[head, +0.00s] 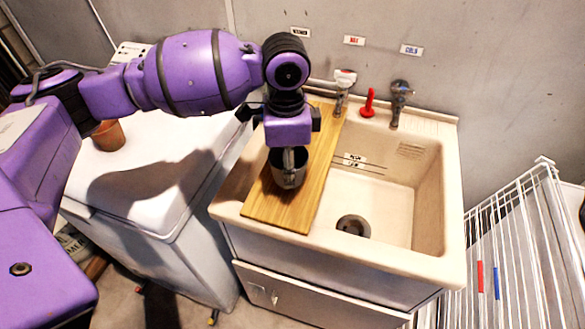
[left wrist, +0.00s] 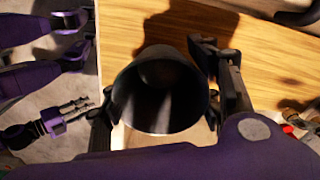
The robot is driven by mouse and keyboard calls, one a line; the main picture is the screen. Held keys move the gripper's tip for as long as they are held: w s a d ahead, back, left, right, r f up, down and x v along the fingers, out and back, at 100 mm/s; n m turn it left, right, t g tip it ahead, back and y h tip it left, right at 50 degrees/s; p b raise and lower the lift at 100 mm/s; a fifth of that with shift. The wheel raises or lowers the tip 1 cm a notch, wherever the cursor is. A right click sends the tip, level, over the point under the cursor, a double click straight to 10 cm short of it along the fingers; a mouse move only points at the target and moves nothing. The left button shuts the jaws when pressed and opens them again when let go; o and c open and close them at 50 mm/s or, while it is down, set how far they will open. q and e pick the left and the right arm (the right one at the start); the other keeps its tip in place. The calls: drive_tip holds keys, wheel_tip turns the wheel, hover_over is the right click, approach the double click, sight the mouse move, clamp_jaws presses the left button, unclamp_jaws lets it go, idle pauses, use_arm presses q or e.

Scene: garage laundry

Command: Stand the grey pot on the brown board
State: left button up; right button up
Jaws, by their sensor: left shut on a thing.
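The grey pot (head: 288,175) is a dark metal cup shape over the middle of the brown board (head: 270,208), upright or nearly so. My left gripper (head: 289,153) comes down from above and is shut on it. In the left wrist view the pot (left wrist: 160,95) sits between the two fingers, its round opening facing the camera. The wooden board (left wrist: 270,45) lies behind and below it. I cannot tell whether the pot's base touches the board. My right gripper is not in view.
The board lies across the left side of the sink (head: 375,190), below a white-handled tap (head: 344,78). A red object (head: 369,103) and another tap (head: 400,98) stand at the back. A terracotta pot (head: 108,135) is on the white appliance at left. A white rack (head: 520,240) stands right.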

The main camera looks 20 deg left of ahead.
use_arm(q)
drive_tip(key=shift+w+a+f, duration=0.1)
drive_tip(key=shift+w+f, duration=0.05)
drive_tip(key=shift+f, duration=0.1)
drive_tip(key=f, duration=0.3)
drive_tip(key=shift+w+a+f, duration=0.15)
drive_tip(key=shift+w+f, duration=0.1)
drive_tip(key=shift+f, duration=0.05)
drive_tip(key=o, duration=1.1)
drive_tip(key=shift+f, duration=0.1)
wheel_tip(320, 180, up, 12)
drive_tip(key=shift+r+p, duration=0.2)
drive_tip(key=shift+p, duration=0.1)
